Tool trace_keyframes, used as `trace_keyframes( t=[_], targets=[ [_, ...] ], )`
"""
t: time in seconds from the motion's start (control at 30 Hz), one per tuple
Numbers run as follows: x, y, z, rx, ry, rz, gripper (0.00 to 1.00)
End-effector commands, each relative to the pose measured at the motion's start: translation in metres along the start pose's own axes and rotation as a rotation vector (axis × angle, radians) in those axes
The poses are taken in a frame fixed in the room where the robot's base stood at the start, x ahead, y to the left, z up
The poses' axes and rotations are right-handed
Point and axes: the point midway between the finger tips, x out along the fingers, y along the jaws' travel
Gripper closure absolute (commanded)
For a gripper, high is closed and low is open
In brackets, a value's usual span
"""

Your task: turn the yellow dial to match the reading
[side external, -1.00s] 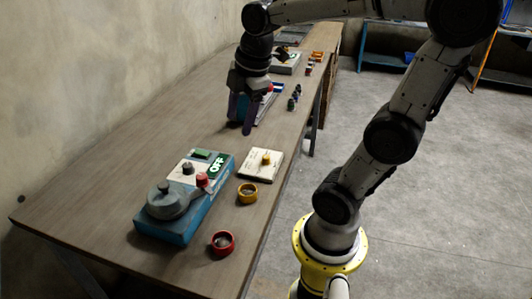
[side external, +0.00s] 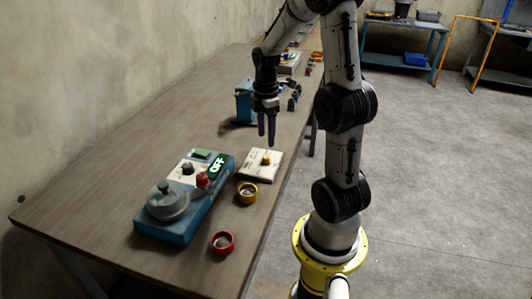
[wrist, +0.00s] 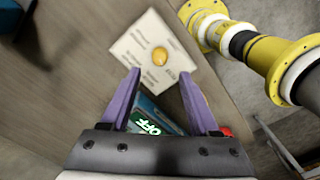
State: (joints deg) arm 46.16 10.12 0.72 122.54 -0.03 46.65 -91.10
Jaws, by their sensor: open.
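The yellow dial (side external: 266,157) stands on a white plate (side external: 259,168) with printed markings, near the table's right edge. In the wrist view the yellow dial (wrist: 160,56) sits in the middle of the white plate (wrist: 136,47), ahead of my fingertips. My gripper (side external: 267,142) points down just above and behind the dial, apart from it. In the wrist view my gripper (wrist: 162,82) has its two purple fingers spread wide with nothing between them. The plate's markings are too small to read.
A blue box (side external: 178,225) with a grey round lid, knobs and a lit green OFF sign (side external: 217,166) stands at front left. A blue object (side external: 244,101) stands behind my gripper.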

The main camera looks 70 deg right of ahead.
Motion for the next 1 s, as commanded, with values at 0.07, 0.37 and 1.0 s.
trace_keyframes(
  t=[0.07, 0.37, 1.0],
  targets=[
    [0.017, -0.002, 0.000, 0.000, 0.000, -0.007, 0.38],
    [0.062, -0.001, 0.000, 0.000, 0.000, -0.003, 0.38],
    [0.072, 0.000, 0.000, 0.000, -0.001, 0.001, 0.71]
  ],
)
